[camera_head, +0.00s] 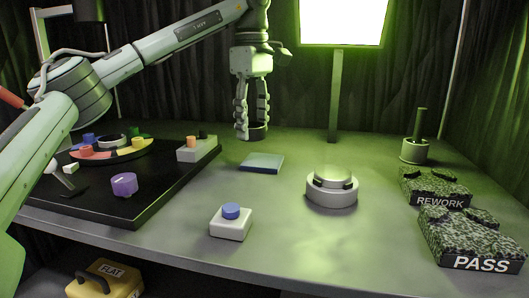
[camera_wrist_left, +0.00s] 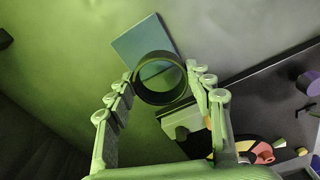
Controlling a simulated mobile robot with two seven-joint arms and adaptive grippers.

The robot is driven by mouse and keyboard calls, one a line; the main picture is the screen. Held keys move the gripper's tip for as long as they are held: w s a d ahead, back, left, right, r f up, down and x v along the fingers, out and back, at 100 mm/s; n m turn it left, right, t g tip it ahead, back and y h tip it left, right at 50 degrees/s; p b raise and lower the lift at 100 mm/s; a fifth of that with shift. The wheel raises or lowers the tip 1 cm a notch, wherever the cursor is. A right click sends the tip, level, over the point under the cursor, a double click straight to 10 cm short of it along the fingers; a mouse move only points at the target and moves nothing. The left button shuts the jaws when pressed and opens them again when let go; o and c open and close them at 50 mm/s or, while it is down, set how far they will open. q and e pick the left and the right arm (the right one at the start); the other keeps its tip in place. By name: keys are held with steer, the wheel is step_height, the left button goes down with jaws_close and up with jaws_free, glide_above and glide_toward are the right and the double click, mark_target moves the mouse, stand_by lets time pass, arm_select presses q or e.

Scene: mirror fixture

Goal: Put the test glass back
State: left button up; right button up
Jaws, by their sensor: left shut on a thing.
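My left gripper (camera_head: 252,128) is shut on a dark-rimmed round glass, the test glass (camera_head: 258,133). In the left wrist view the gripper (camera_wrist_left: 160,88) has its fingers on either side of the ring-shaped test glass (camera_wrist_left: 138,92), which is see-through in the middle. A flat blue-teal square pad (camera_head: 262,164) lies on the table in front of the gripper. The pad also shows in the left wrist view (camera_wrist_left: 137,42), partly behind the ring. The ring appears held above the table; its exact height is hard to tell. My right gripper is out of view.
A black board (camera_head: 150,205) with a control box (camera_head: 197,150), purple knob (camera_head: 124,184) and coloured dial stands left. A white round fixture (camera_head: 332,192), blue-button box (camera_head: 230,224), REWORK block (camera_head: 433,190), PASS block (camera_head: 470,240) and green-handled holder (camera_head: 415,150) occupy the rest. Bare table lies between.

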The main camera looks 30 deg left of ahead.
mark_target(265, 127)
arm_select(q)
steer(key=shift+w+d+f, duration=0.7)
steer(key=shift+w+d, duration=0.2)
steer(key=shift+w, duration=0.1)
steer(key=shift+f, duration=1.95)
steer(key=shift+f, duration=0.15)
steer(key=o, duration=1.4)
